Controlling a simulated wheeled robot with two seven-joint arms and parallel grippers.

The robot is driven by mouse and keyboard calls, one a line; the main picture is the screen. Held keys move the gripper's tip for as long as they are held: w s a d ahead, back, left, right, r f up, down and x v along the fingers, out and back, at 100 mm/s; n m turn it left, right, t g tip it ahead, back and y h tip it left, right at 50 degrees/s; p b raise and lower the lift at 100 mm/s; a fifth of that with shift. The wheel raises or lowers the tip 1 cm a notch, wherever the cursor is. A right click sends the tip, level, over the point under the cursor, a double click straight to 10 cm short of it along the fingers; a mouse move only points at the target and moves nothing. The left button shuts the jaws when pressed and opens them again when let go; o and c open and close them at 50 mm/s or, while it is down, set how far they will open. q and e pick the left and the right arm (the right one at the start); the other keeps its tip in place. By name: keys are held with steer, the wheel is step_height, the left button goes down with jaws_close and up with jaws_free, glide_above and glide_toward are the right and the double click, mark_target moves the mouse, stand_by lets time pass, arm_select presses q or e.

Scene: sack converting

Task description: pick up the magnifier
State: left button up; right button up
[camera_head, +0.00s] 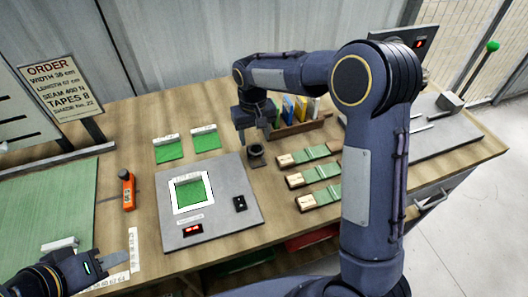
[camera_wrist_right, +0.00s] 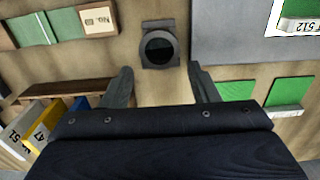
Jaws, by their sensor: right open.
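The magnifier (camera_head: 256,155) is a small dark stand with a round lens. It stands on the wooden bench just right of the grey panel. In the right wrist view the magnifier (camera_wrist_right: 159,28) lies ahead of the fingertips, centred between them. My right gripper (camera_head: 242,141) is above and slightly left of it in the head view. In the wrist view the right gripper (camera_wrist_right: 160,76) is open, with nothing between its fingers. My left gripper (camera_head: 112,262) is low at the left over the bench; its finger opening is not clear.
A grey panel (camera_head: 225,222) with a white-framed green sample lies left of the magnifier. Green strips with wooden blocks (camera_head: 304,179) lie to its right. A rack of coloured booklets (camera_head: 300,128) stands behind. An orange tool (camera_head: 127,190) lies at the left.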

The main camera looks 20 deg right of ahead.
mark_target(256, 147)
steer(key=f, duration=0.2)
steer(key=f+p, duration=0.1)
steer(key=f, duration=0.1)
steer(key=s+f, duration=0.1)
steer(key=f, duration=0.2)
steer(key=shift+f, duration=0.1)
steer(key=shift+c, duration=0.4)
steer(key=c, duration=0.7)
